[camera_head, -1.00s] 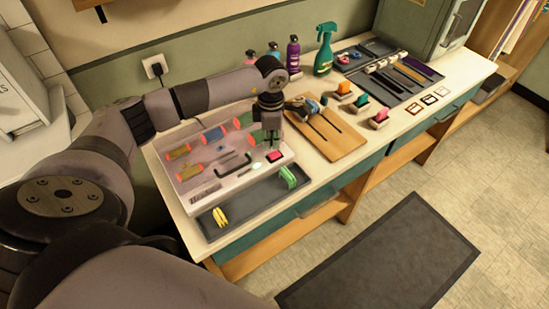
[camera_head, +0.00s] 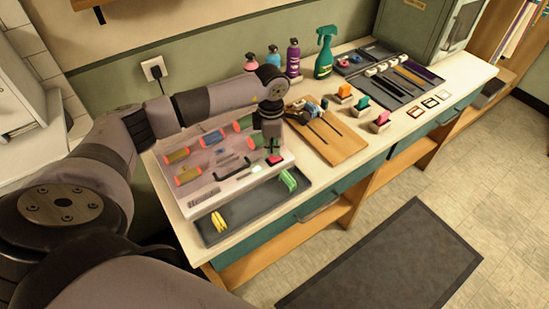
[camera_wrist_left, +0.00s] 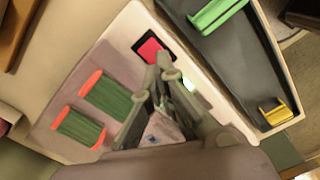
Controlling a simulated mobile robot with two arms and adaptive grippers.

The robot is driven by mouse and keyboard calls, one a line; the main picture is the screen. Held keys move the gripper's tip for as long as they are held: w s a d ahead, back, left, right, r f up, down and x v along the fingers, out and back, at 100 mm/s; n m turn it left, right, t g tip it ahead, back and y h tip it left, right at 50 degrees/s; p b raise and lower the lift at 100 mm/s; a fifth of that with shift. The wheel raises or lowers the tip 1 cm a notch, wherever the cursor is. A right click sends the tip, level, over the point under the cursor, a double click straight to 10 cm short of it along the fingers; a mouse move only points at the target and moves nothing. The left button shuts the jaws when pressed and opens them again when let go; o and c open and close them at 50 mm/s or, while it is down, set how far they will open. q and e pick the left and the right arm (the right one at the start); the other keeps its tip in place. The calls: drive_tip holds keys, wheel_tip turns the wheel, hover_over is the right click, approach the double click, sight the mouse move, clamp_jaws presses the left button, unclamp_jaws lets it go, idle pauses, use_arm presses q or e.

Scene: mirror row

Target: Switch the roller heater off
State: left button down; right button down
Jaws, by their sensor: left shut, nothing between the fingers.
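The roller heater (camera_head: 205,182) is a pale box with a see-through lid on the worktop's left part, with several green-and-orange rollers inside. Its red switch (camera_head: 274,160) in a black frame is at its front right corner. A small light (camera_head: 256,168) beside it glows pale green. My left gripper (camera_head: 272,148) points down over the switch, shut and empty. In the left wrist view, the fingertips (camera_wrist_left: 164,62) overlap the edge of the red switch (camera_wrist_left: 151,49); I cannot tell whether they touch it. The glowing light (camera_wrist_left: 188,85) is partly behind a finger. My right gripper is out of view.
A dark tray (camera_head: 235,224) with yellow and green clips lies in front of the heater. A wooden board (camera_head: 340,148) with a tool on it stands to the right. Bottles (camera_head: 293,58) stand behind. A wall plug (camera_head: 153,69) is at the back left.

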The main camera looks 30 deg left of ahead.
sight(272, 158)
use_arm(q)
drive_tip(key=shift+f, duration=0.1)
idle(0.6)
drive_tip(key=shift+s+f+b, duration=0.1)
drive_tip(key=shift+f+b, duration=0.95)
drive_tip(key=shift+f, duration=0.1)
idle(0.4)
drive_tip(key=shift+r+p, duration=0.55)
drive_tip(key=shift+r, duration=0.25)
drive_tip(key=shift+r+p, duration=1.5)
drive_tip(key=shift+r, duration=1.25)
